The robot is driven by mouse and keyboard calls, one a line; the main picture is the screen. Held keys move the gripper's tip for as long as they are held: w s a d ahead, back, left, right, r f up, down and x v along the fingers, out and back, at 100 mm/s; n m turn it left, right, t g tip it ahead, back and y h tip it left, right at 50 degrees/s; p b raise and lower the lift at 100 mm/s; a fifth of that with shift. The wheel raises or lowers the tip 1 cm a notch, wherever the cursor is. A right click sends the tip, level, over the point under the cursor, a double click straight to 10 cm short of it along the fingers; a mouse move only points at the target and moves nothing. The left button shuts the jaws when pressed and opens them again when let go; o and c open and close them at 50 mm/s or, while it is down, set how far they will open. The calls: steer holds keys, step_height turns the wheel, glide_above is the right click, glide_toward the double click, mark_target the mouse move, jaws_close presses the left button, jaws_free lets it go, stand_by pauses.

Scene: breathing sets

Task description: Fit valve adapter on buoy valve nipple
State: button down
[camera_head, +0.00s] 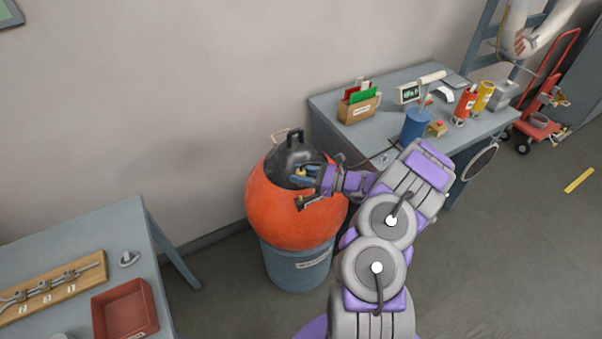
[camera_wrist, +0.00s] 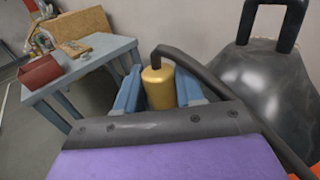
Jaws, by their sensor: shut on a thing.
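The orange buoy (camera_head: 288,215) sits in a blue-grey drum (camera_head: 297,268), its black top (camera_head: 292,153) with a handle facing up. The black top also fills the right of the wrist view (camera_wrist: 262,85). My gripper (camera_head: 300,176) is beside the black top, over the buoy's upper side. Its blue fingers are shut on a brass cylinder, the valve adapter (camera_wrist: 159,88), which stands roughly upright between them. A black hose (camera_wrist: 215,80) bends from the adapter's top and runs down to the right. I cannot make out the valve nipple, nor whether the adapter touches it.
A grey workbench (camera_head: 375,132) with cans, a card box (camera_head: 358,107) and a blue container (camera_head: 415,125) stands at the right. A table at lower left holds a red bin (camera_head: 124,310) and a wooden board (camera_head: 55,287). A red hand truck (camera_head: 550,90) stands far right.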

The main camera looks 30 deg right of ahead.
steer(key=b, duration=0.2)
glide_above(302, 196)
steer(key=shift+w+a+f, duration=0.1)
steer(key=shift+f, duration=1.25)
steer(key=shift+w+a+f, duration=0.1)
steer(key=shift+f, duration=1.25)
steer(key=shift+f+b, duration=1.3)
steer(key=shift+f, duration=0.3)
steer(key=c, duration=0.6)
jaws_free()
steer(key=shift+s, duration=0.1)
steer(key=shift+d, duration=0.1)
steer(key=p+v, duration=0.3)
steer(key=v, duration=1.4)
steer(key=shift+s, duration=0.1)
